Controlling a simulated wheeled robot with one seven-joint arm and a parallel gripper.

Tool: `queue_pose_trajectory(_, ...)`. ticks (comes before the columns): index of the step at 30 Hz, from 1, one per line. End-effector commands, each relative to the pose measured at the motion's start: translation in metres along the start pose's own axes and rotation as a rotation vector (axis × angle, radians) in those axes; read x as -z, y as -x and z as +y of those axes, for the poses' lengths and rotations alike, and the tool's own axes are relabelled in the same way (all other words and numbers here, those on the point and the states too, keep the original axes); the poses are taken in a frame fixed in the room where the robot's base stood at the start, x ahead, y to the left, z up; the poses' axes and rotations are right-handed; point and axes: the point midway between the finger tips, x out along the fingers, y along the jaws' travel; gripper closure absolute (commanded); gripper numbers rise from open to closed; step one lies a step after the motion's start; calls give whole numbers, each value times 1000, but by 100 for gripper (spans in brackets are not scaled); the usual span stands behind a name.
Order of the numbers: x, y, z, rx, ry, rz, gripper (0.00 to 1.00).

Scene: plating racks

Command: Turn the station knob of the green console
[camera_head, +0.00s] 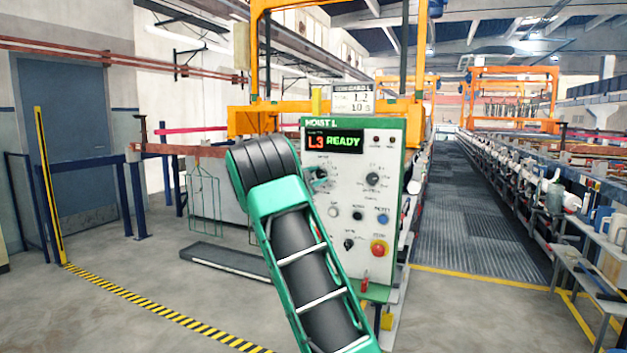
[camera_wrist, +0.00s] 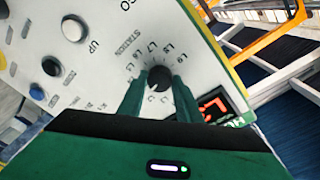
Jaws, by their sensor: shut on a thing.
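The green-topped console (camera_head: 343,235) stands ahead, its sign reading HOIST 1 and its display (camera_head: 334,141) reading L3 READY. The wrist view shows the black round station knob (camera_wrist: 160,78), ringed by L-numbered marks beside the word STATION. My gripper (camera_wrist: 159,92) has its two green fingers on either side of this knob, close against it, and is shut on it. In the head view my green and black arm crosses the console's left side, and the gripper is mostly hidden there. The knob's pointer is too small to read.
A second knob (camera_head: 373,180), a white button (camera_head: 333,211), a blue button (camera_head: 383,219) and a red emergency stop (camera_head: 379,249) share the panel. A grey walkway (camera_head: 470,215) runs back at right beside a cluttered bench. Open floor lies left.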

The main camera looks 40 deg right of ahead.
Motion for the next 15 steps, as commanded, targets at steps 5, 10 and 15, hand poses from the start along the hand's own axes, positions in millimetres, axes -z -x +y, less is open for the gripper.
queue_pose_trajectory(5,0,0,0,13,130,9,91)
queue_pose_trajectory(10,0,0,0,28,286,19,91)
queue_pose_trajectory(15,0,0,0,45,447,30,91)
